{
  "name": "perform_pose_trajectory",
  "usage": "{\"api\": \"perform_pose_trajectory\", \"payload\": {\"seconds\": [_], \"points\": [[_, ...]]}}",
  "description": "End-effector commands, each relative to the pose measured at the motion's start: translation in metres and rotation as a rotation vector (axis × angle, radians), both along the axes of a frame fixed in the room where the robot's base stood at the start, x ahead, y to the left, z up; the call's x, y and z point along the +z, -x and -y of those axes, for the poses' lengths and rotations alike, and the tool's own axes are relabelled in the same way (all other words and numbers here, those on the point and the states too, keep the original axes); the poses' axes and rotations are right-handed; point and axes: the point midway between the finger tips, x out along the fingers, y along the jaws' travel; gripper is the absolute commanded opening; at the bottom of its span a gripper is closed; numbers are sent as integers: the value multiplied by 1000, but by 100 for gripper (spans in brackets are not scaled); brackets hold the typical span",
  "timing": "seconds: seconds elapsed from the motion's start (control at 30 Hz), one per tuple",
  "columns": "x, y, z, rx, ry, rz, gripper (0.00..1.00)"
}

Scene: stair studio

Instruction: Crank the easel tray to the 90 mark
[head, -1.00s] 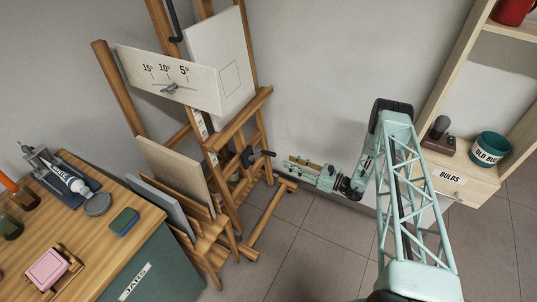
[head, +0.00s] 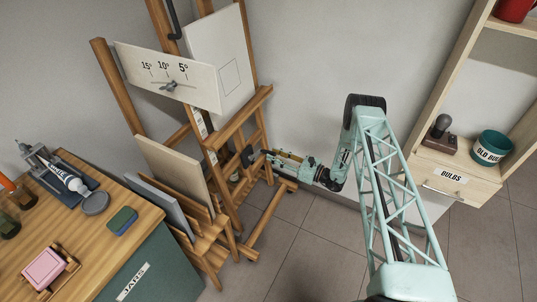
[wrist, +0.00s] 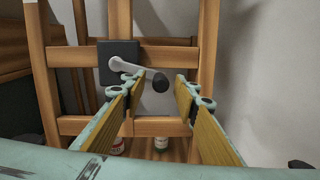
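The wooden easel (head: 262,125) stands against the wall, left of centre in the head view. Its tray ledge (head: 238,118) runs across the middle. A small strip with marks (head: 201,125) is on the easel's post; its numbers are too small to read. The crank has a dark square box (wrist: 118,62), a grey arm (wrist: 130,67) and a black knob (wrist: 160,82) in the wrist view. My gripper (wrist: 158,88) is open, its fingers pointing at the crank. The knob shows between the fingertips, seemingly just beyond them; I cannot tell whether they touch it.
A rack of canvases (head: 203,238) and a green cabinet (head: 160,275) stand left. A shelf with a BULBS drawer (head: 445,178) stands right. Bare floor lies between.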

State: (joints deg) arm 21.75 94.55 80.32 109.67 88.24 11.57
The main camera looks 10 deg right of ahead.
Motion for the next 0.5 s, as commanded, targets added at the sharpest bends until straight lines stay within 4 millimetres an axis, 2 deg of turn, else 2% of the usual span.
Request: {"api": "perform_pose_trajectory", "payload": {"seconds": [0.2,0.5], "points": [[0,-15,-17,1,1,1,28],[0,-24,-27,0,-1,1,28]]}}
